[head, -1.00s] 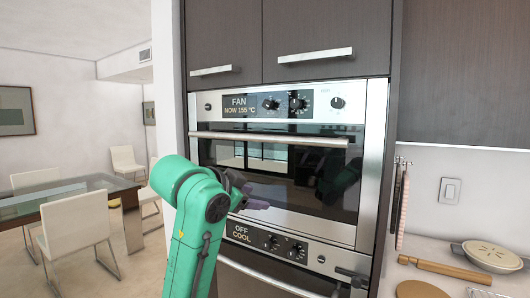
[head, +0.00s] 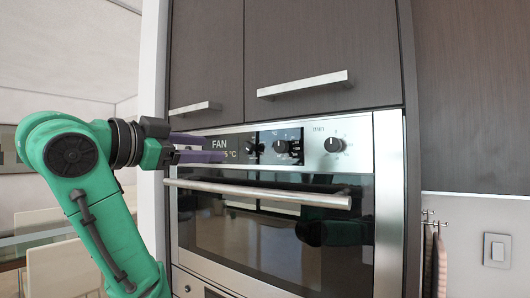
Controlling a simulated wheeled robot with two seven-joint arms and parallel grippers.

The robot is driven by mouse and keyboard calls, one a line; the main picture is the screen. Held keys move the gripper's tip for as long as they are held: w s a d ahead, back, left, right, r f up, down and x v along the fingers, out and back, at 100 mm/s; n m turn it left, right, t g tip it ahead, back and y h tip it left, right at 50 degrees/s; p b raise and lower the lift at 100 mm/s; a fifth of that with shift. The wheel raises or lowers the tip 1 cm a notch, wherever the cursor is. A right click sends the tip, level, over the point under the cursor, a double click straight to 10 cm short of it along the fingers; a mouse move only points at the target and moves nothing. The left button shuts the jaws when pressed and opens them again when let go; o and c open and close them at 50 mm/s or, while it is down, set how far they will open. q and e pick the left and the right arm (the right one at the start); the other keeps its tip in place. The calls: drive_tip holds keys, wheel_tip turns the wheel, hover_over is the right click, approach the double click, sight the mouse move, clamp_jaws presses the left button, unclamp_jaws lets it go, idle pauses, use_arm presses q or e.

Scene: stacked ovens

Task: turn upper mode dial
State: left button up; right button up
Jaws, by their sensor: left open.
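The upper oven's steel control panel (head: 355,128) has a display (head: 219,140) showing "FAN" and part of a temperature reading. Two dark dials stand beside the display, a left one (head: 251,147) and a middle one (head: 281,147). A third dial (head: 334,145) is farther right. No label that I can read says which is the mode dial. My left gripper (head: 228,149) is open, with its purple fingers pointing right in front of the display. The fingertips are just left of the left dial, and I see nothing between them. My right gripper is not in view.
The upper oven's handle bar (head: 265,193) runs across below the panel. Cabinet doors with bar handles (head: 303,84) are above. Utensils hang on a rack (head: 436,255) at the right, near a wall switch (head: 497,250). A white chair (head: 62,270) is at lower left.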

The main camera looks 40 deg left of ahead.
sight(246, 146)
use_arm(q)
drive_tip(key=w+p, duration=0.1)
drive_tip(key=w, duration=0.2)
drive_tip(key=w+p, duration=0.2)
drive_tip(key=w, duration=0.1)
drive_tip(key=w+r+p, duration=0.1)
drive_tip(key=w, duration=0.2)
drive_tip(key=shift+w, duration=0.1)
drive_tip(key=w, duration=0.1)
drive_tip(key=w+p, duration=0.1)
drive_tip(key=w, duration=0.1)
drive_tip(key=shift+a+f, duration=0.15)
drive_tip(key=shift+f, duration=0.05)
drive_tip(key=shift+s, duration=0.2)
drive_tip(key=shift+c, duration=0.9)
drive_tip(key=shift+w, duration=0.1)
clamp_jaws()
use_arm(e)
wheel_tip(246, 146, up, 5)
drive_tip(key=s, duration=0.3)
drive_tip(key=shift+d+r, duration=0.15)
